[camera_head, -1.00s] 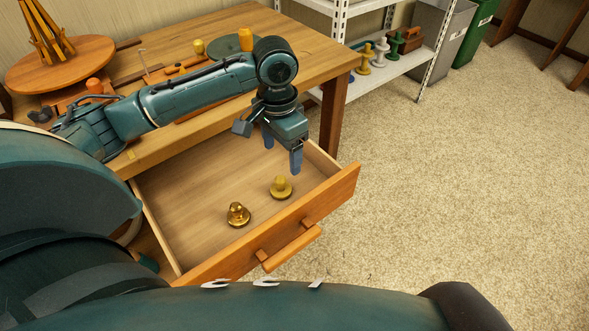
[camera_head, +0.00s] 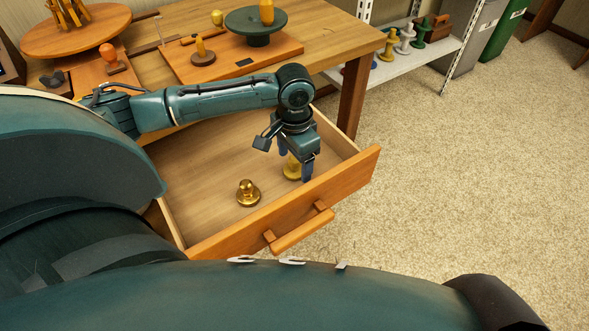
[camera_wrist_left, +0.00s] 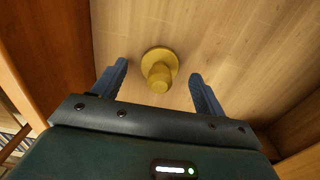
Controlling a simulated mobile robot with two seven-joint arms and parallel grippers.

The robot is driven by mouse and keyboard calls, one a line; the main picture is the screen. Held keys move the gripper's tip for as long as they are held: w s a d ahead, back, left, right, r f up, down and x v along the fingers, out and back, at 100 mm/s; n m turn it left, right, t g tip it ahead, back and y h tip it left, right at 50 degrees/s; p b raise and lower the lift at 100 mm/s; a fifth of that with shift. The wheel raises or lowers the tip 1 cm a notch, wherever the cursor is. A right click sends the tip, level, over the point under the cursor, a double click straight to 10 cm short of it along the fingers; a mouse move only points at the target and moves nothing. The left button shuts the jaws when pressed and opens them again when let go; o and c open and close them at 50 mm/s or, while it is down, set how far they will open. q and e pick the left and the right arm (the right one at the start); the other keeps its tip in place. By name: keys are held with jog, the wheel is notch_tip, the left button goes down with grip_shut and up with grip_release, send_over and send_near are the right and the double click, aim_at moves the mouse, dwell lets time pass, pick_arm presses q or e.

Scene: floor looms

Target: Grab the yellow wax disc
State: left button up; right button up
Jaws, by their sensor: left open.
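The yellow wax disc (camera_head: 291,168) has a round base with a knob on top. It stands upright in the open drawer (camera_head: 205,215), partly hidden behind my gripper in the head view. My left gripper (camera_head: 295,170) is open above it, fingers pointing down. In the left wrist view the yellow wax disc (camera_wrist_left: 159,68) lies between the lines of the two fingers and just ahead of the tips of my left gripper (camera_wrist_left: 157,75). It looks apart from both fingers. My right gripper is not in view.
A shiny brass knobbed piece (camera_head: 248,192) stands in the drawer to the left of the disc. The drawer's front panel (camera_head: 345,187) and side walls rise close around the gripper. The table (camera_head: 330,50) above holds a turntable, a board and several small items.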

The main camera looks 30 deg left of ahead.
pick_arm(q)
jog(key=shift+f, duration=0.9)
jog(key=shift+r, duration=0.1)
jog(key=c, duration=1.1)
